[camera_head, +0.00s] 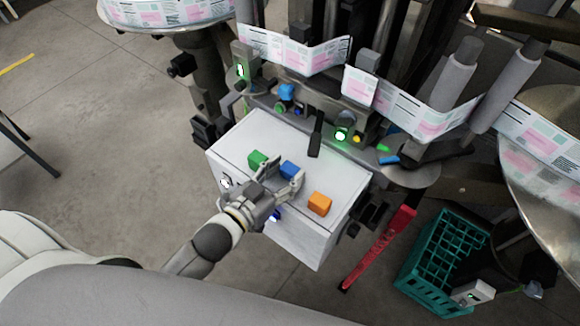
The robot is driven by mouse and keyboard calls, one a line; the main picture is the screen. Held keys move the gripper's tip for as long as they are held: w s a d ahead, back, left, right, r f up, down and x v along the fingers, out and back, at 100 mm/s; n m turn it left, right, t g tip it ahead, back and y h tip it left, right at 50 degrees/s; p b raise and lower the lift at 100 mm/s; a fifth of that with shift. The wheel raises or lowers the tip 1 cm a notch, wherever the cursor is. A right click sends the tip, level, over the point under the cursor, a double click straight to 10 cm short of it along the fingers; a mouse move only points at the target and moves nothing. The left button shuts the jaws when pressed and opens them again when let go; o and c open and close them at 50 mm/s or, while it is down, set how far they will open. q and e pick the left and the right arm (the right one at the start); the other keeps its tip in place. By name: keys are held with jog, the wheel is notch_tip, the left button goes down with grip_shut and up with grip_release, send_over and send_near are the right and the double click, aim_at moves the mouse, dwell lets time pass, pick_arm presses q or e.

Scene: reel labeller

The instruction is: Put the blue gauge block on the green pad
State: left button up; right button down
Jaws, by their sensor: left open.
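A blue block (291,169) sits on the white top of a box-shaped cabinet (262,126), between a green block (257,159) and an orange block (320,203). My left gripper (286,172) reaches over the cabinet's front edge. It is open, with its fingertips close around the blue block; I cannot tell whether they touch it. A small flat green piece (383,148) lies on the machine at the right, beside a flat blue piece (388,160); I cannot tell whether the green piece is the pad. My right gripper is not in view.
The labelling machine with a printed label strip (295,52) stands behind the cabinet. A black upright bar (316,135) stands at the cabinet's back edge. A teal crate (445,245) and a red bar (380,247) are at the lower right. The cabinet top's back left is clear.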

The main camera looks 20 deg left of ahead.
pick_arm(q)
jog(key=x, duration=0.2)
jog(key=shift+w+d, duration=0.15)
jog(key=shift+w, duration=0.05)
jog(key=c, duration=0.9)
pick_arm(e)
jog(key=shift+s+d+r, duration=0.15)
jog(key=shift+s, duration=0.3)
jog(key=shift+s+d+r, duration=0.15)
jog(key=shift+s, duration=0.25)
pick_arm(q)
jog(key=shift+r, duration=0.2)
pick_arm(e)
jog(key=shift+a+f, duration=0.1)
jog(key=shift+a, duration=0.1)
